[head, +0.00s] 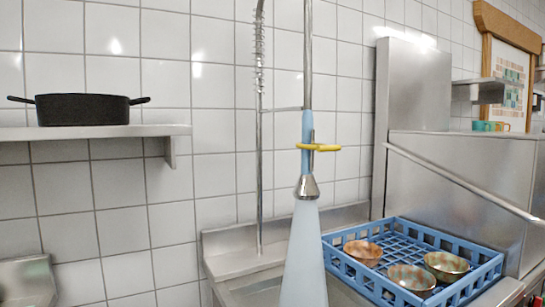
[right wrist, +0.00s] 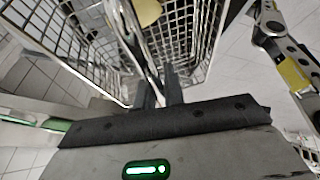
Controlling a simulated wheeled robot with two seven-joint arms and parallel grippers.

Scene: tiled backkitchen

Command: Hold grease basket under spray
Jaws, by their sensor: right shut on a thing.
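The spray head (head: 307,187) hangs from its hose in the middle of the head view, with a blue grip and a yellow ring lever. A pale cone of water (head: 304,260) comes down from it. The grease basket (right wrist: 85,48) shows only in the right wrist view, as wire mesh on both sides of the fingers. My right gripper (right wrist: 160,90) is shut on a metal part of the basket between the mesh sections. The exact grip point is partly hidden. The basket and both grippers are outside the head view. I cannot see my left gripper.
A blue rack (head: 345,270) with several bowls (head: 411,279) stands right of the spray on the steel counter. A steel machine (head: 460,170) rises behind it. A black pot (head: 82,109) sits on a wall shelf (head: 100,132) at left.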

